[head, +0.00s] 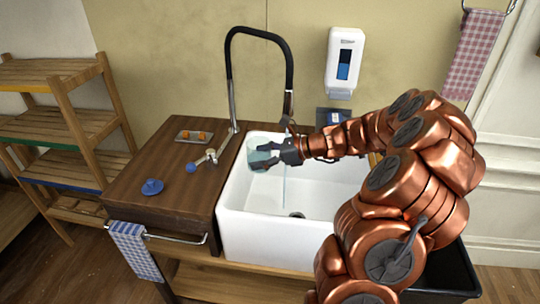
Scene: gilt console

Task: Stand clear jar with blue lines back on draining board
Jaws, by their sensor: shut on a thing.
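My gripper (268,153) reaches in from the right over the white sink (235,225) and is shut on a pale, see-through jar (258,161). The jar is held above the left part of the sink basin, near its left rim. The gripper's fingers cover part of it, and its blue lines are too small to make out. The dark wooden draining board (165,215) lies to the left of the sink, apart from the jar.
On the board are a blue object (152,187), a metal piece with a blue knob (206,160) and a small tray (193,137) with orange items. The black tap (229,75) rises behind. The board's front middle is clear. A thin water stream (284,188) falls into the sink.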

